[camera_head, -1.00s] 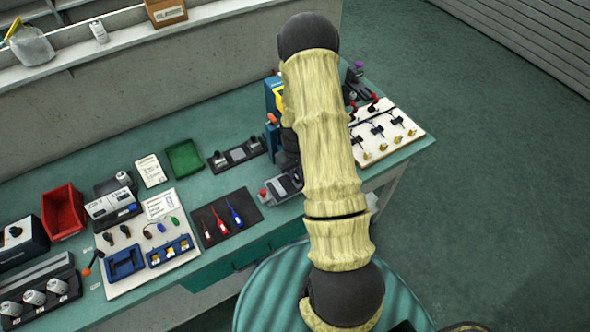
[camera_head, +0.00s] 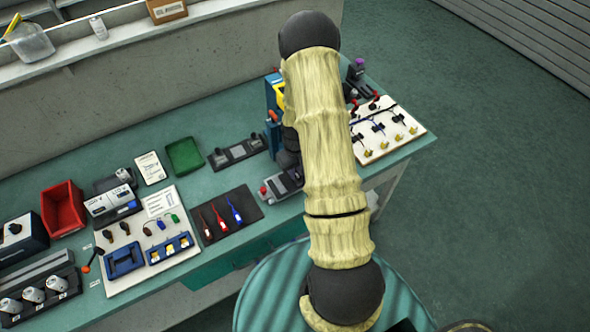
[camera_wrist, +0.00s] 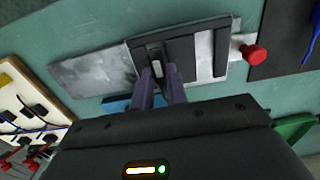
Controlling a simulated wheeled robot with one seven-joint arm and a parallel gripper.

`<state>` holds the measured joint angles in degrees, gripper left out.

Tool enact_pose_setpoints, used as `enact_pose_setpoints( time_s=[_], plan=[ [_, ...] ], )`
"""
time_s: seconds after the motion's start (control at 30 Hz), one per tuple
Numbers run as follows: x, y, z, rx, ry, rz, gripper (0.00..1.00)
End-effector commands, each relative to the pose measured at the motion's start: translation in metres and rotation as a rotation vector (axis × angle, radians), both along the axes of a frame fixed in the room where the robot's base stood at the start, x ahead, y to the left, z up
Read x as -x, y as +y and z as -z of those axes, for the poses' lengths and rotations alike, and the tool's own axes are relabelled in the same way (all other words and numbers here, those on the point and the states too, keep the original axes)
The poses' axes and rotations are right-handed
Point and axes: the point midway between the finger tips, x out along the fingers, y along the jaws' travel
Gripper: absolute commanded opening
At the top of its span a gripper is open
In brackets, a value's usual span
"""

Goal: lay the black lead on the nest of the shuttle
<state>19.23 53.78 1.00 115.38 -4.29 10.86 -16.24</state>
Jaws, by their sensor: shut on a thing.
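The shuttle (camera_head: 287,183) is a grey metal slide with a dark block and a red knob on the green bench. In the wrist view the shuttle (camera_wrist: 95,72) lies right under my fingertips, with its black nest block (camera_wrist: 183,60) between plain metal and the red knob (camera_wrist: 254,53). My gripper (camera_wrist: 160,80) is shut, its tips over or at the nest block. A small piece with a pale patch (camera_wrist: 155,62) shows at the tips; it appears to be the black lead, mostly hidden by the fingers. I cannot tell whether it touches the nest. My arm hides the gripper in the head view.
A black mat (camera_head: 245,192) with several coloured leads lies left of the shuttle. A blue device (camera_head: 272,95) stands behind it, partly behind my arm. A white board (camera_head: 410,128) with black leads is at the right. A green tray (camera_head: 184,155) sits further left.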

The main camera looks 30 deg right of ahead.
Motion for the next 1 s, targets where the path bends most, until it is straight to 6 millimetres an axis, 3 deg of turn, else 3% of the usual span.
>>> enact_pose_setpoints(
  time_s=[1.0],
  plan=[
    [-0.0021, 0.0029, 0.0049, 0.0, 0.001, -0.005, 0.0]
  ],
)
